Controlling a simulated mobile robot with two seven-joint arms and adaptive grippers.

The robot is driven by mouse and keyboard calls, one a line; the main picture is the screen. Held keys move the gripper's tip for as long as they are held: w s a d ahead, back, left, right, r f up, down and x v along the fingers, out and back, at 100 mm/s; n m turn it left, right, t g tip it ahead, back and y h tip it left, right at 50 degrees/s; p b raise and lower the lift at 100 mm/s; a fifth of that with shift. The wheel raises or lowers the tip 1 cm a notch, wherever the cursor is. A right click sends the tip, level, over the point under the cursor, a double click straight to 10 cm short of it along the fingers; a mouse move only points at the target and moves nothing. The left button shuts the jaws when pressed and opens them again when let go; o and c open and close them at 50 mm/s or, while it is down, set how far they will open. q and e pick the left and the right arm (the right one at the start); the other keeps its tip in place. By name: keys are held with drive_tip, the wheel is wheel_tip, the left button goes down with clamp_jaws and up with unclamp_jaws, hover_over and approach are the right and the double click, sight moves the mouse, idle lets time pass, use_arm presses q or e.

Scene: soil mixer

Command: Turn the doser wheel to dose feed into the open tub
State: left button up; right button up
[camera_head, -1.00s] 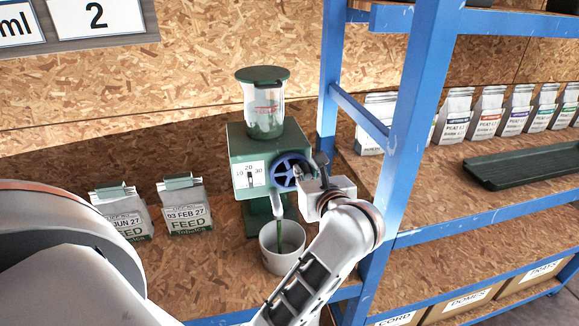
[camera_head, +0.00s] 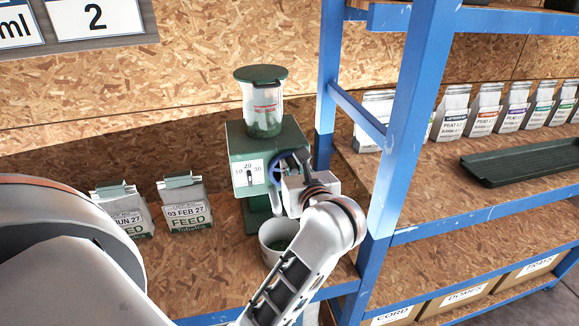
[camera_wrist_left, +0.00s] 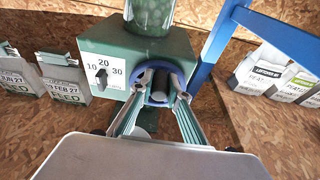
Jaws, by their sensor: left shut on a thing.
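The green doser (camera_head: 246,140) stands on the wooden shelf, with a scale dial (camera_head: 249,178) marked 10, 20, 30 on its front. Its blue wheel (camera_head: 276,170) is partly hidden by my left gripper (camera_head: 294,164). In the left wrist view, the gripper (camera_wrist_left: 164,84) is shut on the wheel (camera_wrist_left: 152,99), its fingers on the handle area. A clear jar (camera_head: 263,112) with green feed and a green lid sits on top. The white open tub (camera_head: 270,262) stands below with some green inside. My right gripper is out of view.
Two feed bags (camera_head: 187,208) stand left of the doser. A blue rack post (camera_head: 400,130) rises close to the right of my left arm. Peat bags (camera_head: 483,112) and a dark green tray (camera_head: 525,160) are on the right shelf.

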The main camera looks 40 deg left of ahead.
sight(278, 173)
use_arm(q)
drive_tip(key=shift+s, duration=0.1)
drive_tip(key=shift+s+a+f+b, duration=0.3)
drive_tip(key=shift+s+a+f, duration=0.2)
drive_tip(key=shift+s+a, duration=0.15)
drive_tip(key=shift+s+a+f+b, duration=0.15)
drive_tip(key=shift+s+f+b, duration=0.15)
drive_tip(key=shift+f, duration=0.2)
drive_tip(key=shift+s+a+f+b, duration=0.1)
drive_tip(key=shift+s+f+b, duration=0.1)
drive_tip(key=shift+f+b, duration=0.2)
